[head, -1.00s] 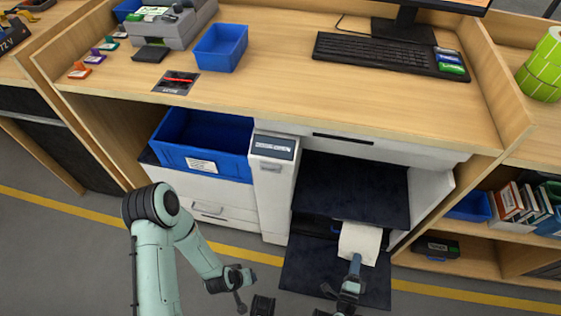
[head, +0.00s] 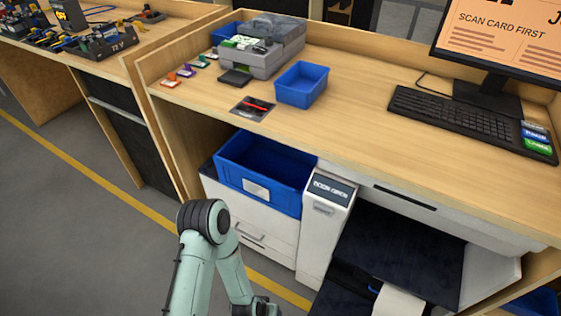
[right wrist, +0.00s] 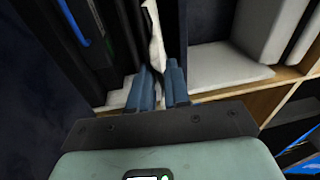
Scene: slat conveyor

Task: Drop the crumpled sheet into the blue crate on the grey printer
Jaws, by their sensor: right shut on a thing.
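The crumpled sheet (head: 398,302) shows as a white piece at the bottom edge of the head view, at the open dark front of the printer. In the right wrist view the sheet (right wrist: 156,42) is a thin white strip rising from between the fingertips. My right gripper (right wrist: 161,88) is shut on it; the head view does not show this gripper. The blue crate (head: 285,198), with a white label, sits on the left part of the grey-white printer (head: 270,245), under the desk top. My left arm enters at the bottom of the head view; its gripper is out of frame.
The printer's panel tower (head: 326,235) stands between the crate and the open bay. The desk top (head: 350,120) overhangs the crate's back. A smaller blue bin (head: 302,86) and a keyboard (head: 470,122) are on the desk. Wooden shelving (right wrist: 285,85) is at the right wrist view's right.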

